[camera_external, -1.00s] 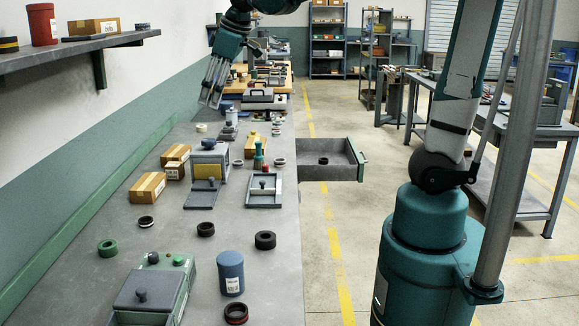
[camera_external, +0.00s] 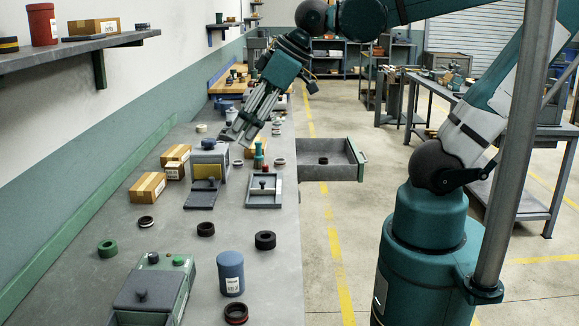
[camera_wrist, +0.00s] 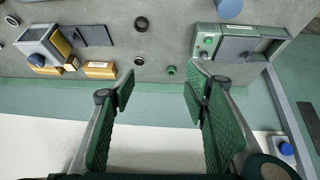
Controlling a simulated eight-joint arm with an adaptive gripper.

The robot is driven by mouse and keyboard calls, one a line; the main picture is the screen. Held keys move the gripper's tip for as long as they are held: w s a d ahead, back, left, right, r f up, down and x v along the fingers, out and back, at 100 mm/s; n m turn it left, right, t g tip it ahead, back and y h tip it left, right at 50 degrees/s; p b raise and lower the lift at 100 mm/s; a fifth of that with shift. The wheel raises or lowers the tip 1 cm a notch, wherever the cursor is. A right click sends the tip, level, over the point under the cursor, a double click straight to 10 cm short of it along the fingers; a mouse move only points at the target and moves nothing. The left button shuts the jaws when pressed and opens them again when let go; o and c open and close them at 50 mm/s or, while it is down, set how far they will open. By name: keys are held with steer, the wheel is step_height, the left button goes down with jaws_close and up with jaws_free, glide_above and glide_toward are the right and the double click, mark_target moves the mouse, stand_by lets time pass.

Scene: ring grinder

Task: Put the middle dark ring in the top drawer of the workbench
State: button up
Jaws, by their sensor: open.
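Several dark rings lie on the workbench (camera_external: 180,275). The middle one (camera_external: 205,229) lies flat between a light-centred dark ring (camera_external: 145,222) and a thick dark ring (camera_external: 265,240). In the wrist view the middle dark ring (camera_wrist: 142,23) is near the top, beyond my fingertips. The drawer (camera_external: 345,173) at the bench's right side is pulled out, with a small dark ring (camera_external: 323,161) inside. My gripper (camera_external: 236,138) is above the bench, behind the grey-yellow box, tilted down to the left. In the wrist view my gripper (camera_wrist: 158,92) is open and empty.
A green-grey box unit (camera_external: 160,285), a blue canister (camera_external: 230,273) and a red-black ring (camera_external: 236,313) stand near the front. A green ring (camera_external: 107,248) lies left. Cardboard boxes (camera_external: 148,187) and a grey-yellow box (camera_external: 208,165) stand farther back. Bench around the middle ring is clear.

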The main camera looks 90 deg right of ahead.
steer(key=s+a+f, duration=0.3)
steer(key=s+a, duration=0.2)
steer(key=shift+a+f+t+y, duration=0.15)
steer(key=shift+a+t+y, duration=0.2)
steer(key=shift+t+y, duration=0.05)
step_height(320, 180, down, 20)
steer(key=b, duration=2)
